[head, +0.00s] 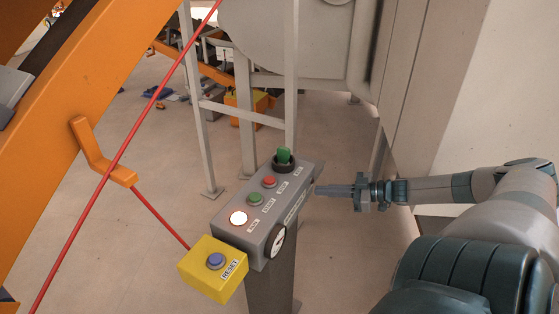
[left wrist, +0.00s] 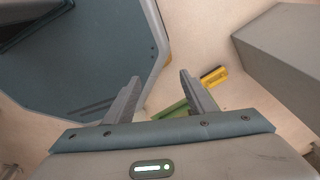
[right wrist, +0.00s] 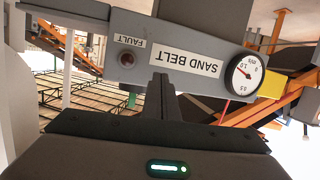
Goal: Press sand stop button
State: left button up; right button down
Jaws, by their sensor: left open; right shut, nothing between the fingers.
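A grey control box (head: 232,212) stands on a dark post in the head view. On its top are a red button (head: 269,181), a green button (head: 255,199), a lit white button (head: 238,218) and a green knob (head: 284,155). The small labels are too blurred to read there. My right gripper (head: 322,190) is shut and empty, to the right of the box. In the right wrist view the gripper (right wrist: 161,82) points at the box's side, with a "SAND BELT" label (right wrist: 186,62); whether it touches is unclear. My left gripper (left wrist: 157,88) is open and empty.
A yellow box (head: 205,280) with a blue button marked RESET hangs at the control box's near end. A round gauge (right wrist: 245,74) is on its side. A red cable (head: 130,143) and orange beam (head: 85,115) cross the left. Grey machine legs (head: 200,110) stand behind.

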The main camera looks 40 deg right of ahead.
aim_at(279, 184)
pick_arm(q)
jog(key=s+r+p, duration=0.1)
jog(key=s+a+r+g, duration=0.1)
jog(key=s, duration=0.1)
jog(key=shift+a+p, duration=0.15)
jog(key=shift+p, duration=0.25)
pick_arm(e)
jog(key=w+a+r+n+g+y, duration=0.1)
jog(key=w+a+r+y, duration=0.2)
jog(key=r, duration=0.8)
jog(key=shift+w+a+r+n, duration=0.15)
jog(key=shift+r+n, duration=0.15)
jog(key=shift+r, duration=0.1)
pick_arm(q)
jog(key=shift+f, duration=0.1)
